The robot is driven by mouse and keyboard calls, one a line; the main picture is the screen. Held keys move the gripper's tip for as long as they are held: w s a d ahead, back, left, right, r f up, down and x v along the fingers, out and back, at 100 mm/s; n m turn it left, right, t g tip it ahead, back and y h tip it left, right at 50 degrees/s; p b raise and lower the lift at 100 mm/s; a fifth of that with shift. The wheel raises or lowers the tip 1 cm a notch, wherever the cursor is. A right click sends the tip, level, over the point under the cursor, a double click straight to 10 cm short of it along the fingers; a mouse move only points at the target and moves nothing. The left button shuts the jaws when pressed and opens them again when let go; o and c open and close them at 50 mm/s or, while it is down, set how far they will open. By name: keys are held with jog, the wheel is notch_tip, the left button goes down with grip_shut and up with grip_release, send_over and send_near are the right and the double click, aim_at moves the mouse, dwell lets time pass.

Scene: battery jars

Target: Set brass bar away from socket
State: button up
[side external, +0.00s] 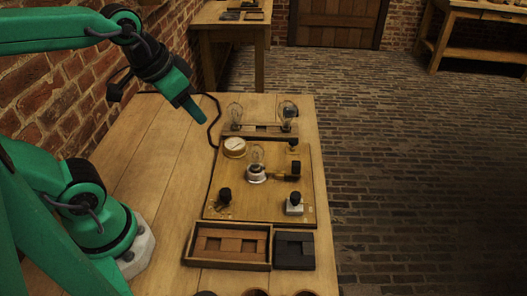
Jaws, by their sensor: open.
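A wooden board (232,203) on the bench carries a bulb in a round socket (256,178) near its middle. What looks like a small brass bar (280,177) lies just right of the socket, towards a black knob (295,167). It is too small to tell whether the bar touches the socket. My gripper (193,110) is high above the bench, up and left of the board, well apart from the bar. It is open, and nothing shows in it.
A round gauge (234,146), a black knob at lower left (225,195) and a pale block with a black knob (294,205) stand on the board. Behind is a rack with two bulbs (258,130). In front are a wooden tray (228,264) and a dark block (294,250). The bench's left is clear.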

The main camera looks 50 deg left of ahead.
jog(key=w+d+m+g, duration=0.1)
jog(key=w+d+m, duration=0.1)
jog(key=w, duration=0.5)
jog(key=m+g, duration=0.4)
jog(key=m, duration=0.2)
send_over(297, 163)
jog(key=f, duration=1.2)
jog(key=shift+s+a+f, duration=0.1)
jog(key=shift+s+a, duration=0.05)
jog(key=shift+s, duration=0.05)
jog(key=shift+w+f, duration=0.15)
jog(key=shift+f, duration=0.05)
jog(key=shift+f, duration=3.9)
grip_shut()
